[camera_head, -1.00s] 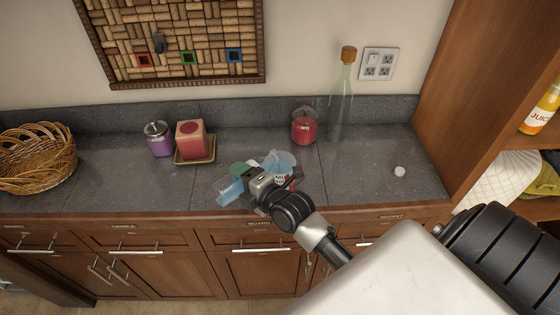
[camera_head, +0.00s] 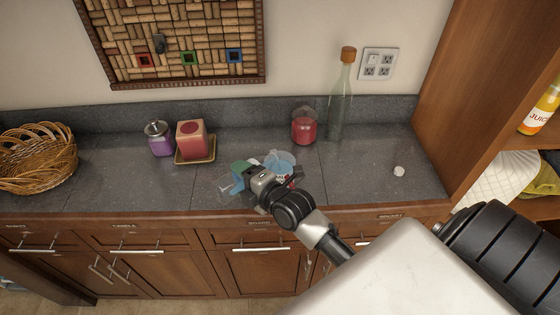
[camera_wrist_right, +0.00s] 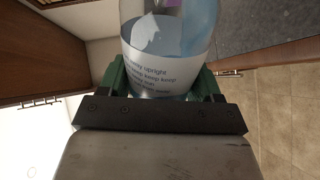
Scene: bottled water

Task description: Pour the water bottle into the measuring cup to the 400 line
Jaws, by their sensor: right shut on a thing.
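My right gripper (camera_head: 250,180) is shut on the water bottle (camera_wrist_right: 165,75) above the counter's front edge. The wrist view shows the clear, bluish bottle with a white printed label between green finger pads. In the head view the bottle's clear end (camera_head: 228,184) sticks out left of the gripper, and it lies strongly tilted. A light blue, see-through vessel (camera_head: 283,160), apparently the measuring cup, shows just behind and right of the gripper, partly hidden by it. Its scale lines and water level cannot be read. My left gripper is not in view.
A white cap (camera_head: 399,171) lies on the counter at right. A red jar (camera_head: 304,127) and corked glass bottle (camera_head: 340,105) stand behind. A red candle (camera_head: 191,140), purple jar (camera_head: 159,140) and wicker basket (camera_head: 35,160) stand left. The counter is clear at front left.

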